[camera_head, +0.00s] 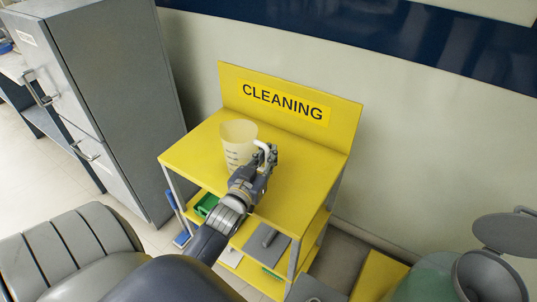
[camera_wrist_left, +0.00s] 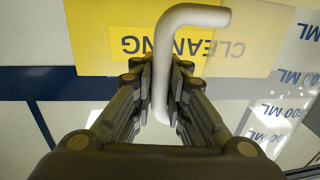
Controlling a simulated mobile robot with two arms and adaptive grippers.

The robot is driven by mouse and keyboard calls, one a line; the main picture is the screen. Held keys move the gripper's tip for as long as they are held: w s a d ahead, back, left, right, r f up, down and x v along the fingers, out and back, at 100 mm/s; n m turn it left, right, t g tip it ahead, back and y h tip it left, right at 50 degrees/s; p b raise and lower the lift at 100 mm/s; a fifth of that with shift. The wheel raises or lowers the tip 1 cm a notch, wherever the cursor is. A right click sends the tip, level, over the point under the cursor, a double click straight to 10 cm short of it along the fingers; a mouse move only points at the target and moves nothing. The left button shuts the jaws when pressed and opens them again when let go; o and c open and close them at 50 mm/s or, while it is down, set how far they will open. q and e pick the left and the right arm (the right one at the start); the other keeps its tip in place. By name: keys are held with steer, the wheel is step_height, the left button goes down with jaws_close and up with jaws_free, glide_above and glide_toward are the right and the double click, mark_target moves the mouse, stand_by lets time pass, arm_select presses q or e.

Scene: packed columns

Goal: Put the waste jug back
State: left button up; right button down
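The waste jug (camera_head: 239,146) is a pale cream, translucent jug with dark volume marks. In the head view it is upright at the yellow top of the cleaning cart (camera_head: 203,153); I cannot tell whether its base touches the surface. My left gripper (camera_head: 262,162) is at the jug's right side, at its white handle (camera_head: 267,151). In the left wrist view the handle (camera_wrist_left: 163,75) runs between the fingers, which press on it from both sides. The marked jug wall (camera_wrist_left: 285,110) shows at the right there. My right gripper is in neither view.
A yellow back panel marked CLEANING (camera_head: 286,98) rises behind the cart top. Lower shelves hold a green item (camera_head: 206,204) and grey items. A grey cabinet (camera_head: 125,95) stands left. A round lidded bin (camera_head: 489,277) is at lower right. The cart top around the jug is clear.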

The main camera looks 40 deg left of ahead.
arm_select(q)
steer(key=shift+o, duration=1.1)
steer(key=shift+r, duration=0.1)
steer(key=b+v, duration=0.1)
steer(key=v, duration=0.9)
steer(key=shift+s, duration=0.3)
steer(key=shift+s+d, duration=0.2)
steer(key=shift+s, duration=0.45)
